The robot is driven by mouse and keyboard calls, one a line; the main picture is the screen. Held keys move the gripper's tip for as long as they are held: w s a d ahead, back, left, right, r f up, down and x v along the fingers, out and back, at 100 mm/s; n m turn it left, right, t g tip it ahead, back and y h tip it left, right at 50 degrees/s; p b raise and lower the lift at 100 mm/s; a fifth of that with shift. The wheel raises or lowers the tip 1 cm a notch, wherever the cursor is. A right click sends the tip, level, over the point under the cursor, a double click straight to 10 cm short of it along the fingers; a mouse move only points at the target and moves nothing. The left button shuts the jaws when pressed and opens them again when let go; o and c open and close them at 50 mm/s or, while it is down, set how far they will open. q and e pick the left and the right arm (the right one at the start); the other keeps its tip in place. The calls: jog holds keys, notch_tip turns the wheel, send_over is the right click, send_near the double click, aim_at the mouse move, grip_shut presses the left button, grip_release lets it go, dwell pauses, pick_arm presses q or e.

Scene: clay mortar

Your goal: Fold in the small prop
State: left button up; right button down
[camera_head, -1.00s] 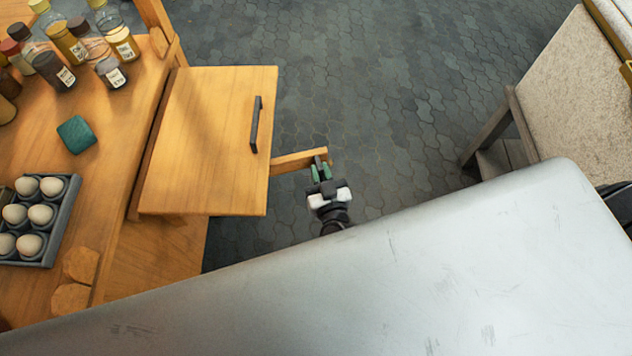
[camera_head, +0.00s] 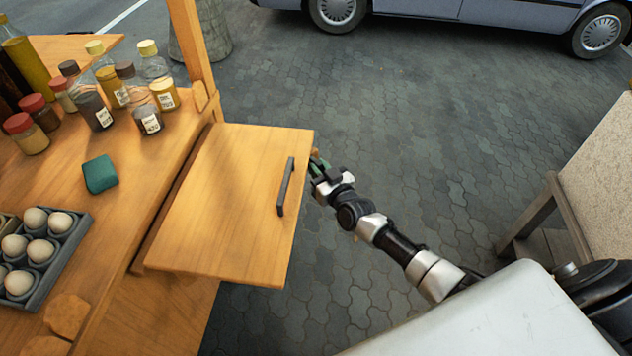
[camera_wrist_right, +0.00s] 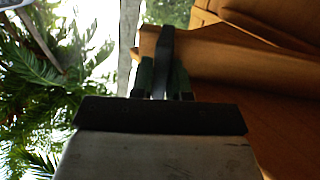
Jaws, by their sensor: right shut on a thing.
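The hinged wooden flap (camera_head: 225,200) with its dark handle (camera_head: 286,187) stands out level from the side of the wooden counter. My right gripper (camera_head: 318,165) is at the flap's right edge, with its fingertips partly hidden by the flap. In the head view the prop is hidden under the flap. My left gripper is not in view.
On the counter (camera_head: 140,165) are several bottles and jars (camera_head: 115,95), a green block (camera_head: 100,174) and an egg tray (camera_head: 70,250). A pale panel on wooden legs (camera_head: 600,170) stands at the right. A parked car (camera_head: 450,10) is at the back. The paved floor between is open.

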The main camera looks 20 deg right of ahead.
jog(key=shift+w, duration=0.15)
jog(key=c, duration=1.1)
grip_release()
jog(key=s, duration=0.3)
jog(key=s+d, duration=0.1)
jog(key=s, duration=0.3)
jog(key=s+p, duration=0.1)
jog(key=s, duration=0.2)
jog(key=shift+s+d, duration=0.3)
jog(key=shift+s, duration=0.1)
